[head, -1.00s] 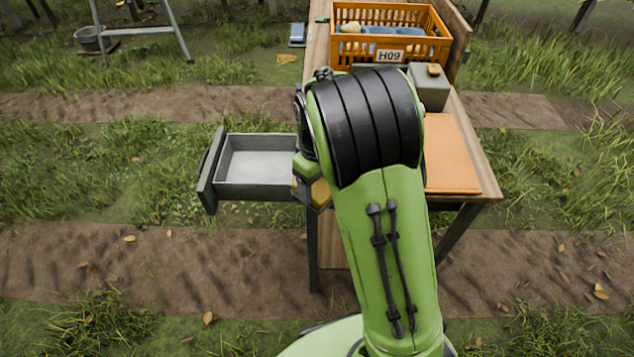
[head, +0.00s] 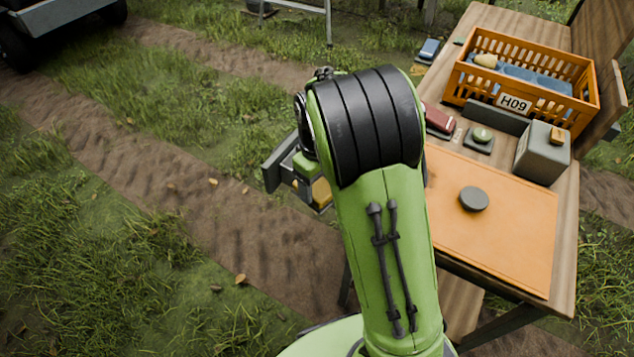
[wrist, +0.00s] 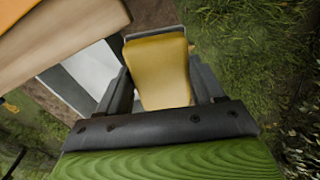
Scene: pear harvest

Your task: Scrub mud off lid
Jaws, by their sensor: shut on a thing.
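A dark round disc (head: 473,199), which looks like the lid, lies flat on the orange mat (head: 520,238) on the table. Mud on it is too small to make out. My gripper (wrist: 162,82) is shut on a yellow block (wrist: 160,60), perhaps a sponge, between its two fingers. In the head view the yellow block (head: 321,192) shows just left of my arm, which hides most of the gripper. The gripper is beside the table's left side, apart from the disc.
An orange crate (head: 580,112) labelled H09, a grey-green box (head: 541,155), a red item (head: 437,118) and a small green-topped item (head: 480,138) stand on the table (head: 568,230). Grass lies left.

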